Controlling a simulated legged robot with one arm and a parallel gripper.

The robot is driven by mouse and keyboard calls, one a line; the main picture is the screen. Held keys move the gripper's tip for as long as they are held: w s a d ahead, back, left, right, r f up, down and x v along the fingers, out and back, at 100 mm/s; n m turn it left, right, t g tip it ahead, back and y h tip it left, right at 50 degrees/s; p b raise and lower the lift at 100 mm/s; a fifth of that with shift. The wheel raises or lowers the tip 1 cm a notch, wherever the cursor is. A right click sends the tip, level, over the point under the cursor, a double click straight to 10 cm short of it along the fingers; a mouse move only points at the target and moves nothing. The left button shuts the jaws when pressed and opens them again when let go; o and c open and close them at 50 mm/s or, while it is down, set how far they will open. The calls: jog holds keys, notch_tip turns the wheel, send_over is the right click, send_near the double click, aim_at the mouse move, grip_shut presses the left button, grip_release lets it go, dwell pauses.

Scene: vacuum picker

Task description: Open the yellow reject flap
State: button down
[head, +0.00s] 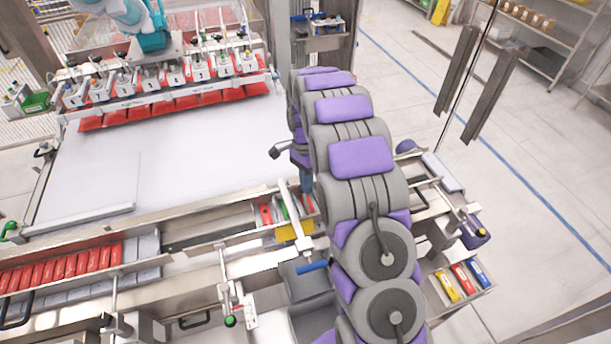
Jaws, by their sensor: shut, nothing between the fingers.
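The yellow reject flap (287,231) shows as a small yellow panel below a short bin of red and green items, just left of my arm. Part of it is hidden behind a pale metal bar (296,215) that crosses in front of it. I cannot tell how far the flap is tilted. My gripper (306,187) points down beside my grey and purple arm, above and a little behind the flap. It is small and partly hidden by the arm. It is shut and empty, and appears apart from the flap.
A blue handle (313,266) sticks out below the flap. A conveyor with red packs (65,268) runs at the left. A white table (170,155) lies behind, with a row of suction pickers (165,85) over it. A tray of coloured packs (440,290) stands at right.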

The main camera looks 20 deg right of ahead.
jog(key=shift+w+f+g, duration=0.15)
jog(key=shift+w+g, duration=0.25)
jog(key=shift+w+f+p, duration=0.4)
jog(key=shift+w+p, duration=0.2)
jog(key=shift+w, duration=0.05)
jog(key=shift+w+f+p, duration=0.2)
jog(key=shift+w+f, duration=0.65)
jog(key=shift+f, duration=0.2)
jog(key=shift+w+f+p, duration=0.15)
jog(key=shift+w+f, duration=0.65)
jog(key=shift+f, duration=0.35)
jog(key=shift+s+f, duration=0.15)
jog(key=shift+f, duration=0.05)
jog(key=shift+r, duration=0.1)
jog(key=p+v, duration=0.4)
jog(key=v, duration=0.8)
jog(key=shift+r+p, duration=0.25)
jog(key=shift+p, duration=0.05)
